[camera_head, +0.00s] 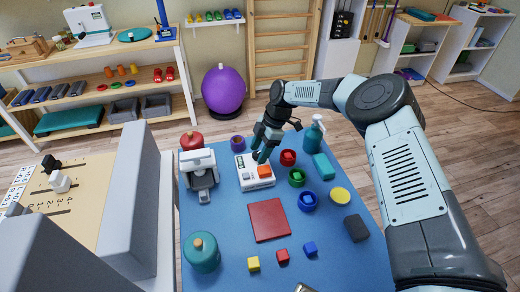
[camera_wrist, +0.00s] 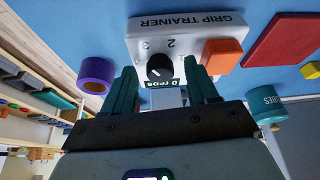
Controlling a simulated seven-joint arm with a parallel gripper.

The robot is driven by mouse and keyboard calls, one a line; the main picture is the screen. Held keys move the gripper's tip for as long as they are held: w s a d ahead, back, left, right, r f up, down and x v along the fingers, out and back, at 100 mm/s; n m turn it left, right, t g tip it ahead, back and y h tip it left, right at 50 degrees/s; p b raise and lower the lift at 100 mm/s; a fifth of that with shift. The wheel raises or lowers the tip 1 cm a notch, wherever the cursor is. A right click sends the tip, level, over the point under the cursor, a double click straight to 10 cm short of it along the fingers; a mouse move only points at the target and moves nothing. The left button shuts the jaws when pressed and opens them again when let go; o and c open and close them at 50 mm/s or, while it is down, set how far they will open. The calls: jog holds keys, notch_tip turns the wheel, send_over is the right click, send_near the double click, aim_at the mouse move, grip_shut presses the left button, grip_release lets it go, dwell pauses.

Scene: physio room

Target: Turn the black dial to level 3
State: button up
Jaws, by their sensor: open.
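The white grip trainer box (camera_head: 241,162) sits on the blue table, with an orange block (camera_head: 264,171) on it. In the wrist view, the box (camera_wrist: 200,40) appears upside down, with its black dial (camera_wrist: 159,67), printed numbers around it and a small display (camera_wrist: 160,83) beside it. A light mark shows on the dial, but the level it points to is too small to tell. My gripper (camera_wrist: 162,90) is open, its teal fingers apart to either side of the dial's near side. In the head view, my gripper (camera_head: 258,154) is over the box's far side and partly hides it.
A purple ring (camera_wrist: 96,74) and teal cylinder (camera_wrist: 267,106) flank the fingers. A red square (camera_head: 269,219) lies in front.

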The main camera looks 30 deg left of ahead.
jog(key=shift+r, duration=0.1)
jog(key=v, duration=1)
jog(key=shift+d+r, duration=0.2)
jog(key=shift+r, duration=0.1)
